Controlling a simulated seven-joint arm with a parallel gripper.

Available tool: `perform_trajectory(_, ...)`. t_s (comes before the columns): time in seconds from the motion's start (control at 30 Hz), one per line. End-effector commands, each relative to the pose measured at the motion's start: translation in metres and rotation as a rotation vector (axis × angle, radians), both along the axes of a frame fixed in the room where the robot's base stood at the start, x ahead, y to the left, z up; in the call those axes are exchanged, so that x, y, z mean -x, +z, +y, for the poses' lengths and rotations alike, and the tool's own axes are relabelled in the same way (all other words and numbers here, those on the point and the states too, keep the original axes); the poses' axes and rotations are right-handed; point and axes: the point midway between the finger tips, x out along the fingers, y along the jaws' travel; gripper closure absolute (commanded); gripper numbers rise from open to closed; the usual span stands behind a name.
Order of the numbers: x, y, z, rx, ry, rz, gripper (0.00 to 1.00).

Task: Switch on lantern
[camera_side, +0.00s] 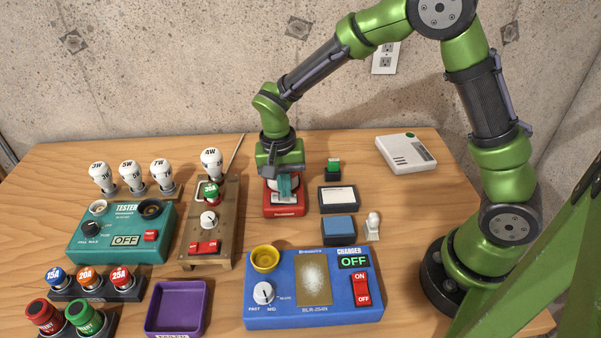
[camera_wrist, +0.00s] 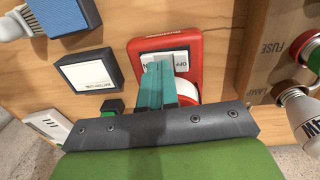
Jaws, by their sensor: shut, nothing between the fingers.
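A small red unit (camera_side: 285,209) stands on the table under my gripper (camera_side: 285,192). In the wrist view the red unit (camera_wrist: 193,49) has a white rocker switch (camera_wrist: 181,60) with OFF lettering, and a round white part (camera_wrist: 187,90) partly hidden by my fingers. My teal fingers (camera_wrist: 155,66) are shut together and empty, with their tips over the switch; I cannot tell whether they touch it. A wooden board (camera_side: 228,247) to the left carries a 4W bulb (camera_side: 211,163), a green-topped fuse, a white knob and a red switch (camera_side: 205,247). Neither is clearly labelled lantern.
A blue charger (camera_side: 275,311) reading OFF stands in front. A teal tester (camera_side: 95,251) reading OFF and several bulbs and fuses are at the left. A purple tray (camera_side: 152,318) is at the front. Small dark-framed blocks (camera_side: 338,211) stand right of the red unit.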

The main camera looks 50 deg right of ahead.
Motion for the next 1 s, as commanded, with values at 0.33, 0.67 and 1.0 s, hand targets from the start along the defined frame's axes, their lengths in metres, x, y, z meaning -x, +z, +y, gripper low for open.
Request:
perform_trajectory(0.33, 0.002, 0.033, -0.003, 0.000, 0.000, -0.007, 1.00)
perform_trajectory(0.67, 0.010, 0.107, -0.010, -0.001, -0.001, -0.005, 1.00)
perform_trajectory(1.0, 0.014, 0.139, -0.014, 0.000, 0.000, -0.001, 1.00)
